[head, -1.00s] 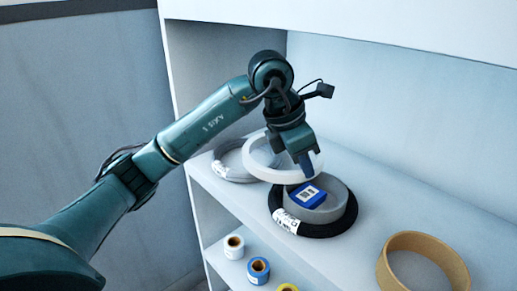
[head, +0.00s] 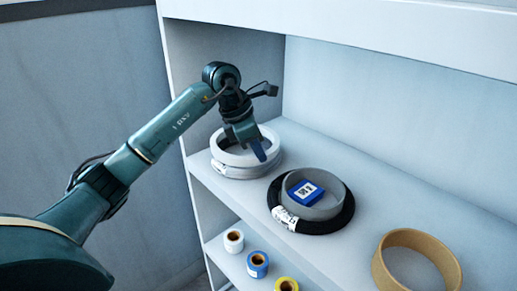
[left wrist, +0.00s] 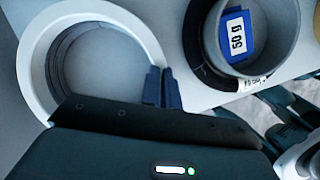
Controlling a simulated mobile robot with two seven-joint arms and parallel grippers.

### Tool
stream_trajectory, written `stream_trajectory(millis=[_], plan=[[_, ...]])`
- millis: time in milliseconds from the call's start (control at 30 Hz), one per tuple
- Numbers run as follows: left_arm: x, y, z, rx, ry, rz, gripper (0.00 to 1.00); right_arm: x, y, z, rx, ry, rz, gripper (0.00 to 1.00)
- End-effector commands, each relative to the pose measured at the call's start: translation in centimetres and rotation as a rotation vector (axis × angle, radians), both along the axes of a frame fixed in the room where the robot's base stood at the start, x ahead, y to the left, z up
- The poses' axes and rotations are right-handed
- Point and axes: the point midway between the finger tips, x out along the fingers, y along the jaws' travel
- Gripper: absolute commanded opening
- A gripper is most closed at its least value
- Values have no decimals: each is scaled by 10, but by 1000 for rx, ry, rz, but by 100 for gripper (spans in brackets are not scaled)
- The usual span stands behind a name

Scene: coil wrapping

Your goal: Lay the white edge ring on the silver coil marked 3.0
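The white edge ring (head: 233,159) is over the silver coil (head: 238,174) at the left end of the shelf, roughly lined up with it. I cannot tell whether the ring touches the coil. The coil's pale label faces front, but its print is too small to read. My left gripper (head: 261,153) is at the ring's right side. In the left wrist view its two fingers (left wrist: 162,88) are close together on the wall of the ring (left wrist: 32,70). The coil (left wrist: 66,48) shows inside the ring there. My right gripper is not in view.
Right of the ring, a black coil (head: 340,218) bears a grey ring (head: 328,208) with a blue block (head: 306,192) inside, marked 50 g. A tan ring (head: 384,265) stands farther right. Several small spools (head: 257,262) sit on the lower shelf. The cabinet's side wall is close at left.

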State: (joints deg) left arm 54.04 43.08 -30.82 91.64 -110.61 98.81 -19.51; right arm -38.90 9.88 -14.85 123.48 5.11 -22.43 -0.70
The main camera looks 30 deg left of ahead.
Motion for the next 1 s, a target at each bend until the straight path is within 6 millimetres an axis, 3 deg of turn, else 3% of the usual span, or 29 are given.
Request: stream_trajectory(millis=[667,900,1000], plan=[[0,0,-11,0,-1,0,0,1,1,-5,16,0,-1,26],[0,0,-12,0,0,0,21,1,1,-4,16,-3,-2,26],[0,0,-12,0,0,0,25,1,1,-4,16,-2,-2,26]])
